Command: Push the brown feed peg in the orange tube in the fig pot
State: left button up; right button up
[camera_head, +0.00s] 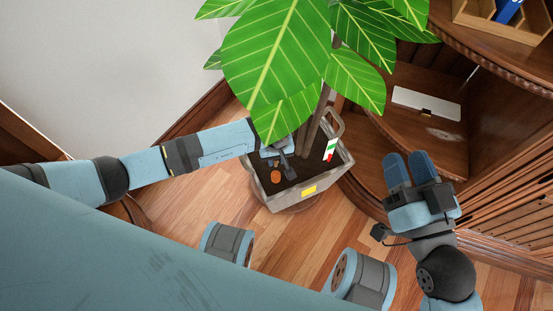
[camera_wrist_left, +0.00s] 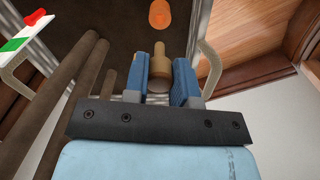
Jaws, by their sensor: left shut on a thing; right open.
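The square grey fig pot (camera_head: 262,190) stands on the floor in the middle of the head view, filled with dark soil. The orange tube (camera_head: 276,176) is in the soil near the pot's front left; its round orange end (camera_wrist_left: 160,13) shows at the top of the left wrist view. My left gripper (camera_head: 286,170) reaches into the pot beside the tube. In the left wrist view its blue fingers (camera_wrist_left: 161,80) are shut on the brown feed peg (camera_wrist_left: 161,66), apart from the orange end. My right gripper (camera_head: 410,165) is open and empty, right of the pot.
Fig stems (camera_head: 314,130) rise behind my left gripper, with large leaves (camera_head: 280,50) above. A striped label (camera_head: 330,149) stands at the pot's right side, near a handle (camera_head: 337,122). Wooden shelves (camera_head: 415,130) are close on the right. Wooden floor (camera_head: 300,235) is open in front.

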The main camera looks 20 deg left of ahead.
pick_arm(q)
jog(key=shift+f+b, duration=2.05)
jog(key=shift+f, duration=0.85)
pick_arm(e)
notch_tip(320, 180, down, 6)
jog(key=g, duration=0.2)
jog(key=shift+a+f+n+g, duration=0.25)
jog(key=shift+n+g, duration=0.05)
jog(key=shift+g, duration=0.1)
pick_arm(q)
jog(key=shift+f+b, duration=0.55)
jog(key=shift+f, duration=0.2)
pick_arm(e)
jog(key=shift+f, duration=0.55)
pick_arm(q)
jog(key=shift+f+b, duration=0.9)
jog(key=shift+f, duration=0.25)
pick_arm(e)
jog(key=shift+f, duration=1.1)
pick_arm(q)
jog(key=o, duration=1)
jog(key=shift+c, duration=0.2)
jog(key=o, duration=0.5)
pick_arm(e)
jog(key=shift+r, duration=0.2)
pick_arm(q)
jog(key=shift+r+p, duration=2.35)
jog(key=shift+r, duration=0.75)
pick_arm(e)
jog(key=shift+r, duration=2.3)
